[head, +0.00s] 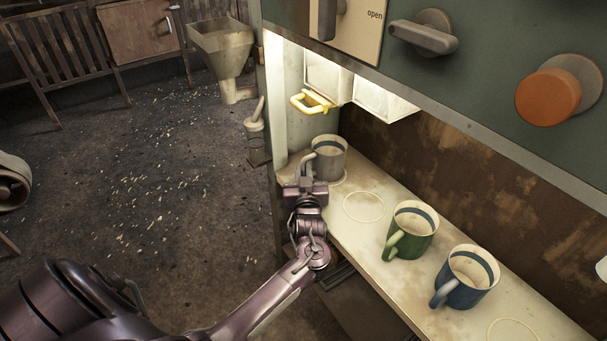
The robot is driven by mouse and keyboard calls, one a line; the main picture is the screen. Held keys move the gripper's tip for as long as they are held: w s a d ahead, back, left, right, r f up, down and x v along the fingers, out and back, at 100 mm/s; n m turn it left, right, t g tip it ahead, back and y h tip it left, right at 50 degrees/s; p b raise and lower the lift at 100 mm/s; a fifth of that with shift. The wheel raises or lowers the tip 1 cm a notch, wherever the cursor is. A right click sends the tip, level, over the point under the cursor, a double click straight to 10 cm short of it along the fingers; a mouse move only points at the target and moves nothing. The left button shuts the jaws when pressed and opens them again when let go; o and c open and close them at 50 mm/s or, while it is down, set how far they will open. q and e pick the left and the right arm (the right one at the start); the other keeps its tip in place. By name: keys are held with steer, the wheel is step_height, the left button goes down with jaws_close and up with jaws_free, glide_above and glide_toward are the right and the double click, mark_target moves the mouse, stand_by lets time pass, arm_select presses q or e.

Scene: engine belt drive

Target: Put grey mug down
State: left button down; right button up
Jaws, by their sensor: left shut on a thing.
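The grey mug (331,158) is upright at the far left end of the cream shelf (375,260), over or on a pale ring mark there. I cannot tell whether its base touches the shelf. My left gripper (306,176) is at the mug's near left side and shut on it, at or close to its handle; the fingertips are partly hidden against the mug. My right gripper is not in view.
A green mug (412,231) and a blue mug (467,278) stand to the right on the shelf. An empty ring mark (363,206) lies between the grey and green mugs. A yellow handle (311,102) juts out above the grey mug. A green panel (490,80) overhangs the shelf.

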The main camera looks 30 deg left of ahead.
arm_select(q)
steer(key=c, duration=1.8)
jaws_free()
steer(key=shift+f, duration=0.1)
steer(key=shift+c, duration=0.2)
steer(key=o, duration=0.4)
steer(key=shift+o, duration=0.2)
